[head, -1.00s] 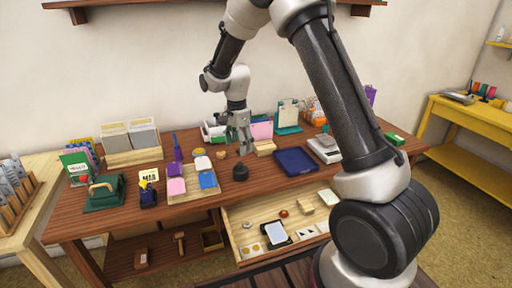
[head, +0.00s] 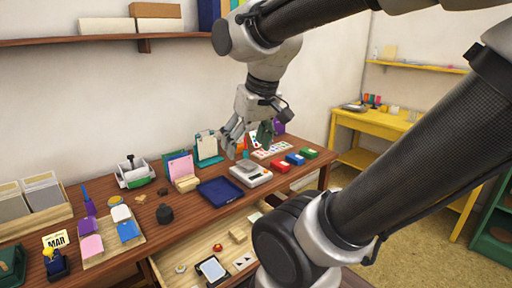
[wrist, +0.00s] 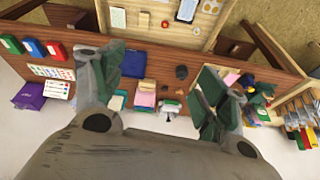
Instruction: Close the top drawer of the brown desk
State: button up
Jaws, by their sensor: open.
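The brown desk (head: 130,235) runs along the wall, and it also shows in the wrist view (wrist: 165,62). Its top drawer (head: 160,272) is pulled out toward me and shows light wood inside; the wrist view shows the open drawer (wrist: 235,35) at the top. Small items lie in it, among them a dark-framed pad (head: 212,269) and a red-topped piece (head: 217,247). My arm hides the drawer's right part. My gripper (head: 248,140) is open and empty above the back of the desk, well apart from the drawer.
On the desktop stand a blue tray (head: 220,191), a white scale (head: 251,173), a dark round pot (head: 164,213) and colored inkpads (head: 295,158). A yellow table (head: 375,125) stands at the right. A shelf (head: 100,38) hangs on the wall. Floor shows at the right.

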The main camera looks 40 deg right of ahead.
aim_at(238, 257)
jog(key=z, duration=0.6)
jog(key=k+j, duration=0.7)
jog(key=z, duration=0.05)
